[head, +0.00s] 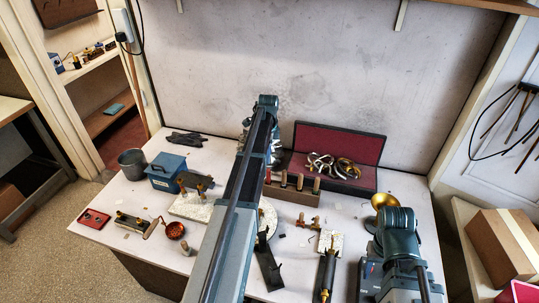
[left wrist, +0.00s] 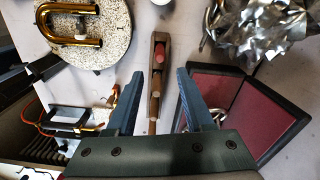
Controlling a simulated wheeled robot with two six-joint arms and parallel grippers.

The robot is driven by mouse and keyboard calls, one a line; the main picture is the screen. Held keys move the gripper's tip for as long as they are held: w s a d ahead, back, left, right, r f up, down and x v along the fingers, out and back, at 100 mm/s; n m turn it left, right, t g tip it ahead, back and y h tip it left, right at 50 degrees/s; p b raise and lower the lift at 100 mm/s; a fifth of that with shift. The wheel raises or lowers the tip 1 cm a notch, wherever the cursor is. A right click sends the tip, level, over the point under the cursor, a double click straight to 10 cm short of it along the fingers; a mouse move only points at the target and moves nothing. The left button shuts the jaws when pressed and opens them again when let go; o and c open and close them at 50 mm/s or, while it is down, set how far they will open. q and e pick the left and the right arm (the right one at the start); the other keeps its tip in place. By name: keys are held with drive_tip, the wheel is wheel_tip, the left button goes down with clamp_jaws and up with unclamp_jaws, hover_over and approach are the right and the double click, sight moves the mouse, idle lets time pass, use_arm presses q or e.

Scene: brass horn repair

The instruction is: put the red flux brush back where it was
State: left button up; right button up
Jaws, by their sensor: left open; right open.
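A narrow wooden rack (head: 298,196) stands mid-bench with several upright handles in it. A red-topped handle (head: 267,177) stands at its left end, partly beside my arm. In the left wrist view a red-ended handle (left wrist: 160,56) sits in the far part of the rack, with brown ends nearer. It looks like the red flux brush, but its bristles are hidden. My left gripper (left wrist: 160,74) is open and empty, with its fingers on both sides of the rack line. Whether they are level with the handles cannot be told. My right gripper's fingers do not show.
An open red-lined case (head: 340,142) with brass parts lies behind the rack. In the left wrist view a round speckled plate (left wrist: 112,52) bears a brass bend, and crumpled silvery metal (left wrist: 245,28) lies upper right. A black-handled tool (head: 328,272) lies in front.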

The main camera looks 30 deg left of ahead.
use_arm(q)
drive_tip(key=s+d+n, duration=0.2)
drive_tip(key=s+d, duration=0.4)
drive_tip(key=d, duration=0.6)
drive_tip(key=s+d+n, duration=0.2)
drive_tip(key=s+d, duration=0.4)
drive_tip(key=d, duration=0.7)
drive_tip(key=s+d+n+y, duration=0.1)
drive_tip(key=s+d+n, duration=0.4)
drive_tip(key=s+d, duration=0.7)
drive_tip(key=s, duration=0.3)
drive_tip(key=shift+s, duration=0.15)
drive_tip(key=shift+d, duration=0.1)
wheel_tip(320, 180, down, 9)
drive_tip(key=b, duration=0.8)
drive_tip(key=shift+r+b, duration=0.2)
drive_tip(key=shift+b, duration=0.15)
drive_tip(key=shift+r, duration=0.15)
